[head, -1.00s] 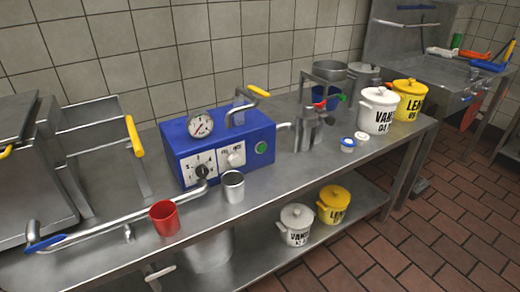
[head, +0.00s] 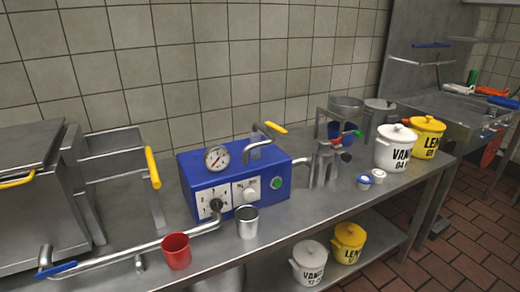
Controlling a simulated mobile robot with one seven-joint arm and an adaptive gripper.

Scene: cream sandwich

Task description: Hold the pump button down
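The blue pump box (head: 240,207) stands on the steel counter against the tiled wall. A round green button (head: 275,183) is on the right of its front face. A white knob (head: 249,194) and a dark-centred dial (head: 216,205) are on white panels to its left. A round gauge (head: 217,158) stands on the top. A pipe with a yellow lever (head: 276,127) rises behind. Whether the button is pressed in cannot be told. My gripper is not in view, and nothing touches the button.
A red cup (head: 176,251) and a metal cup (head: 247,222) stand in front of the box. A pipe with a blue handle (head: 56,269) runs along the counter's left. White (head: 396,148) and yellow (head: 422,137) pots stand at the right. Brown floor (head: 460,233) shows beyond.

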